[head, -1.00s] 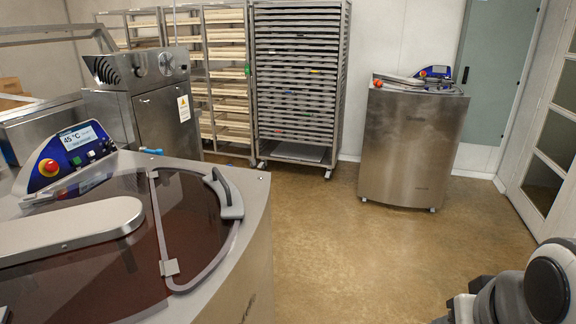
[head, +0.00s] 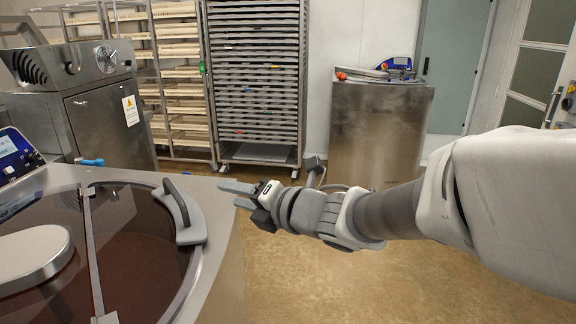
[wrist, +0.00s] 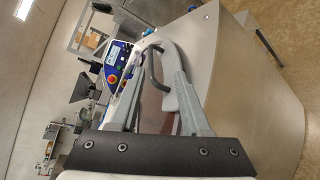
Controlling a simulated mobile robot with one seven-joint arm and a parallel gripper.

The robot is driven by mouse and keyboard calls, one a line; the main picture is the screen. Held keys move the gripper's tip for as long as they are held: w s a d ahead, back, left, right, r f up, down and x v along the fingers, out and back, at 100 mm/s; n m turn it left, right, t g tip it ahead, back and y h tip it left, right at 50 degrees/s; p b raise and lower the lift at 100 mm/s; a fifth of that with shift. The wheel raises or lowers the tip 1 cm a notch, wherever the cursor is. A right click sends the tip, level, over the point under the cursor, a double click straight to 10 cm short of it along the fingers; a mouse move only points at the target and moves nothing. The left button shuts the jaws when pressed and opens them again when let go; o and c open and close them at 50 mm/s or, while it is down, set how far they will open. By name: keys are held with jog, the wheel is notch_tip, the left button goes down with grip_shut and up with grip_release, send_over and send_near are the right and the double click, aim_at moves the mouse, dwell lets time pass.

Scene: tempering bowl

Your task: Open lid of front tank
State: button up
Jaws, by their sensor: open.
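The front tank (head: 228,262) stands at the left of the head view. Its dark, see-through lid (head: 140,240) lies flat on top, shut, with chocolate-brown content showing beneath. A grey bar handle (head: 180,212) stands up at the lid's right edge. My gripper (head: 230,193) is open and empty just right of the handle, pointing left at it, apart from it in the head view. In the wrist view the dark handle (wrist: 153,70) shows between the open fingers of my gripper (wrist: 156,58). I cannot tell the exact depth gap there.
A second steel tank (head: 378,130) stands at the back right. A tray rack (head: 257,85), a wooden-shelf rack (head: 178,80) and a steel machine (head: 105,115) stand behind. A control panel (head: 14,155) sits at the tank's far left. The floor (head: 330,275) right of the tank is clear.

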jog(key=s+a+n+g+y, duration=0.1)
jog(key=a+n, duration=0.1)
send_near(172, 187)
jog(key=x, duration=1)
jog(key=shift+f+b, duration=0.3)
jog(key=shift+f, duration=0.05)
jog(key=shift+c, duration=0.3)
grip_shut()
dwell(0.7)
